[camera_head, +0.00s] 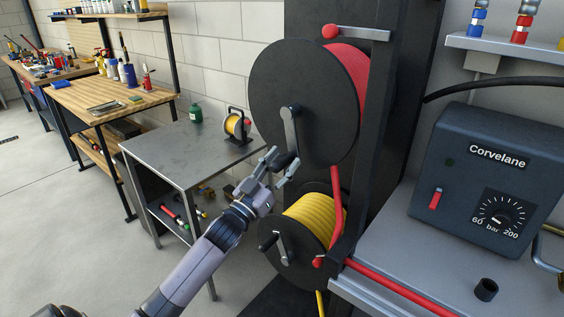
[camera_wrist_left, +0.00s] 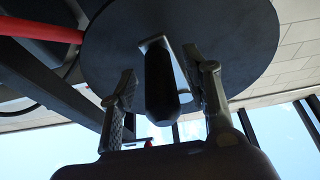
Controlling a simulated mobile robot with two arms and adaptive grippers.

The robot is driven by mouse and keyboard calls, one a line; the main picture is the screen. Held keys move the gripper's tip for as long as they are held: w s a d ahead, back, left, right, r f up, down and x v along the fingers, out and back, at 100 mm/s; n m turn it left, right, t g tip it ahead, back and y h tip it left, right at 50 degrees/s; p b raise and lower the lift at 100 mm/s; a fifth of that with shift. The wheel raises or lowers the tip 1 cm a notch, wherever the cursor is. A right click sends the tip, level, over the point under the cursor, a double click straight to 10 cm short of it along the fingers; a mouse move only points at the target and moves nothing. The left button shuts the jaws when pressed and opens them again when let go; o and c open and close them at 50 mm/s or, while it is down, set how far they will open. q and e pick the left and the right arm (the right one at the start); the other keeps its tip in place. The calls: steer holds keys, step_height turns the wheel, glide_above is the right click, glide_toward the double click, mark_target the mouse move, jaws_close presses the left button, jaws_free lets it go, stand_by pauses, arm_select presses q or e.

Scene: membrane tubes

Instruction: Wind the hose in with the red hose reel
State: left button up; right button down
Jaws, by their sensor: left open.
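The red hose reel (camera_head: 275,85) is a large black disc with red hose (camera_head: 348,65) wound behind it, upright on a dark frame. Its grey crank arm (camera_head: 290,128) points down from the hub. The crank's dark grip also shows in the left wrist view (camera_wrist_left: 160,82), pointing toward that camera. My left gripper (camera_head: 283,160) is open at the crank's lower end. In the left wrist view its fingers (camera_wrist_left: 165,90) stand on either side of the grip, with a visible gap on each side. The red hose runs down from the reel, then along the bench edge. My right gripper is not in view.
A yellow hose reel (camera_head: 310,220) with its own crank (camera_head: 280,244) sits just below. A grey lever with a red knob (camera_head: 330,31) tops the frame. A Corvelane unit (camera_head: 480,175) stands on the right bench. A metal table (camera_head: 185,150) holds a small yellow reel.

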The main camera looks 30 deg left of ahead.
arm_select(q)
steer(key=shift+c, duration=0.3)
jaws_close()
stand_by(0.3)
stand_by(0.3)
